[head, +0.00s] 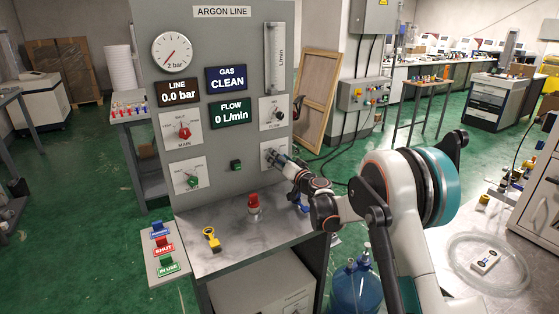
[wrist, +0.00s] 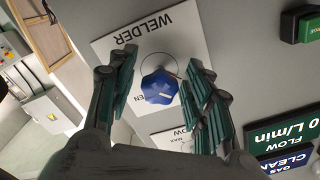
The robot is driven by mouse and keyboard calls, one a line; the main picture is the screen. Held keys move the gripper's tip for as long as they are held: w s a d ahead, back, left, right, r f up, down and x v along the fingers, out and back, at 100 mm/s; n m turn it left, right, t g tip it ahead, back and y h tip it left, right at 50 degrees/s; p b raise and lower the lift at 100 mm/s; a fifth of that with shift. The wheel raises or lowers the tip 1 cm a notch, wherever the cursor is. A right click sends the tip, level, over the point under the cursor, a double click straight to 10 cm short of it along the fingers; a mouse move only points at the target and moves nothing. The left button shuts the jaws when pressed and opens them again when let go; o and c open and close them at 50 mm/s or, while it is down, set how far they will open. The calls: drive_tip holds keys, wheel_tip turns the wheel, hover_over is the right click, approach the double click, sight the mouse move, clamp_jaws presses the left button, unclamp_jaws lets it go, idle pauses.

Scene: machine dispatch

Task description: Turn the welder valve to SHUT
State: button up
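The welder valve is a blue knob (wrist: 160,87) on a white plate marked WELDER (wrist: 125,42), upside down in the wrist view. A light mark shows near the knob's rim; a finger hides part of the plate's lettering, with "EN" left visible. My gripper (wrist: 159,95) is open, with one finger on each side of the knob and gaps between. In the head view my gripper (head: 280,160) is at the lower right of the ARGON LINE panel (head: 222,60), covering the knob. The welder plate (head: 266,150) shows only partly there.
The panel also bears a red MAIN knob (head: 184,132), a green knob (head: 193,181), a black flow knob (head: 278,115) and a green button (head: 236,165). On the shelf (head: 235,238) below are a red-topped object (head: 254,204) and a yellow item (head: 211,238). Displays read 0.0 bar, CLEAN, 0 L/min.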

drive_tip(key=shift+r, duration=0.1)
drive_tip(key=v, duration=1.2)
